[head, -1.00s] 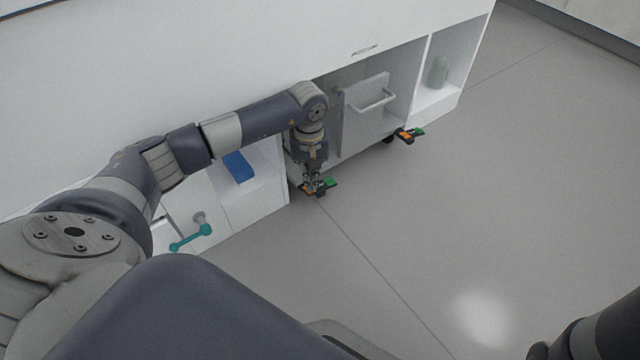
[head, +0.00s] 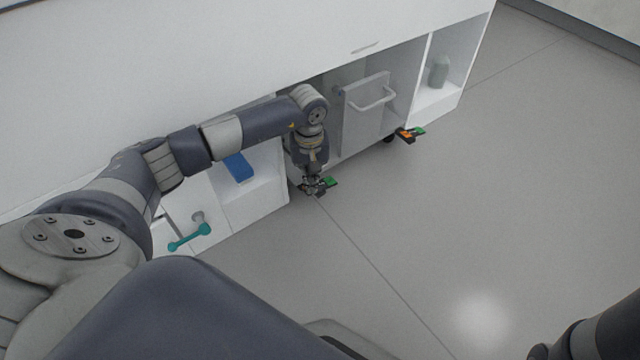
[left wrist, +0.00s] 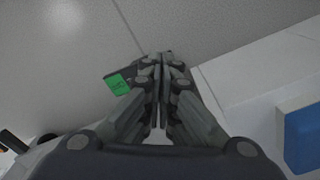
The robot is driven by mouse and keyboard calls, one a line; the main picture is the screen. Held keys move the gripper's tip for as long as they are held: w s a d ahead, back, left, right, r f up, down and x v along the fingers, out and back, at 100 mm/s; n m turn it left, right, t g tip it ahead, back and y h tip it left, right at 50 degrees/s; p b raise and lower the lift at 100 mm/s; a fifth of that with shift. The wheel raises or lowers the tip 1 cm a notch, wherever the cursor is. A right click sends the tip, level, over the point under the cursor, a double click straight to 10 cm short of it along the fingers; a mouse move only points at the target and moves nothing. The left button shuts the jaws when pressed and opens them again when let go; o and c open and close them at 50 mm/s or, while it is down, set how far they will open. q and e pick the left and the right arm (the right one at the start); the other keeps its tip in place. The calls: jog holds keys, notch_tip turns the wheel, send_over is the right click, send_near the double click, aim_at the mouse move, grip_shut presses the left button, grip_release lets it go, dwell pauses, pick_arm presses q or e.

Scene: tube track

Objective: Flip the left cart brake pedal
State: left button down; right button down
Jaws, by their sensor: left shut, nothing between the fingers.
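The left cart brake pedal has a green end (head: 331,182) that shows beside my left gripper, low by the floor at the cart's left corner. Its green pad shows in the left wrist view (left wrist: 117,85), just left of the fingertips. My left gripper (head: 313,189) is shut and empty, pointing down over the pedal and hiding its orange part. In the left wrist view the fingers (left wrist: 161,72) lie together over the pedal's dark part; I cannot tell whether they touch it. The cart (head: 362,115) stands under the counter.
The right brake pedal (head: 410,134), orange and green, sits by a wheel at the cart's right corner. White shelf compartments flank the cart, with a blue box (head: 238,167) at left and a jar (head: 438,71) at right. The floor in front is clear.

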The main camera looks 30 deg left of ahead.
pick_arm(q)
jog(key=shift+f+b, duration=0.35)
jog(key=shift+f, duration=0.25)
dwell(0.3)
jog(key=shift+r+p, duration=2.85)
jog(key=shift+r, duration=0.7)
jog(key=shift+d, duration=0.1)
